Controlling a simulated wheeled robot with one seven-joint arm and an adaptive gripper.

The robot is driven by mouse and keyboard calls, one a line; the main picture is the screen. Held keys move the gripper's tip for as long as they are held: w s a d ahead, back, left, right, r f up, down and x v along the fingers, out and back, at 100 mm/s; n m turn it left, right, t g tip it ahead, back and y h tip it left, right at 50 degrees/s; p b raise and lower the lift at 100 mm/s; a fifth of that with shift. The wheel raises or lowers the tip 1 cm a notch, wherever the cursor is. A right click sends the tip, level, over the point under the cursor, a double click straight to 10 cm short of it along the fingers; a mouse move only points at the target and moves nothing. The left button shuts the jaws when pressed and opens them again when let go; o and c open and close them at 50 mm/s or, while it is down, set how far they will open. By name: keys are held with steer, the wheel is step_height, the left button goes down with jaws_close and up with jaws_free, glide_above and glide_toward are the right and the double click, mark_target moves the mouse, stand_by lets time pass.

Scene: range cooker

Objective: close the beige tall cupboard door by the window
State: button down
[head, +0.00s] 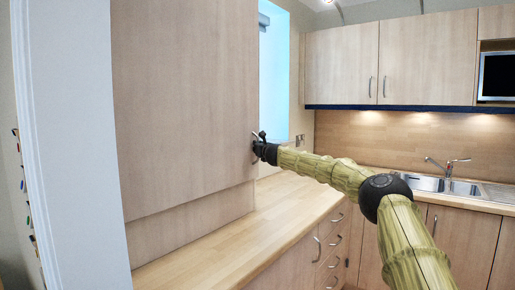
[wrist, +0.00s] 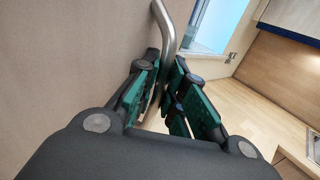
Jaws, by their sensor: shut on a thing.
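The beige tall cupboard door (head: 185,100) fills the left of the head view, with a pale wood face and the window (head: 273,70) just past its right edge. The door face also fills the left of the wrist view (wrist: 70,70). My gripper (head: 258,143) is at the door's right edge. In the wrist view, my gripper (wrist: 170,88) has its green-padded fingers shut on the curved metal door handle (wrist: 168,35). The lower part of the handle is hidden between the fingers. I cannot tell how far the door stands from its frame.
A wooden worktop (head: 215,252) runs below and to the right of the door, mostly clear. Drawers with metal handles (head: 335,242) are under it. A sink (head: 450,186) and wall cupboards (head: 390,65) are at the right. A white door frame (head: 70,150) stands at the left.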

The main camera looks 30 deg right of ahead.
steer(key=shift+w+a+r, duration=0.1)
steer(key=shift+a+r, duration=0.15)
steer(key=c, duration=1.5)
jaws_free()
steer(key=shift+a, duration=0.1)
steer(key=shift+w+a+f, duration=0.15)
steer(key=shift+w+f, duration=0.1)
steer(key=shift+w, duration=0.05)
steer(key=shift+s, duration=0.15)
steer(key=shift+s+d, duration=0.1)
steer(key=shift+d, duration=0.25)
steer(key=shift+s, duration=0.1)
steer(key=shift+s+a, duration=0.3)
steer(key=shift+s, duration=1.65)
steer(key=shift+s+a, duration=0.35)
steer(key=shift+s, duration=1.55)
steer(key=shift+s+a, duration=0.3)
steer(key=shift+s, duration=1.65)
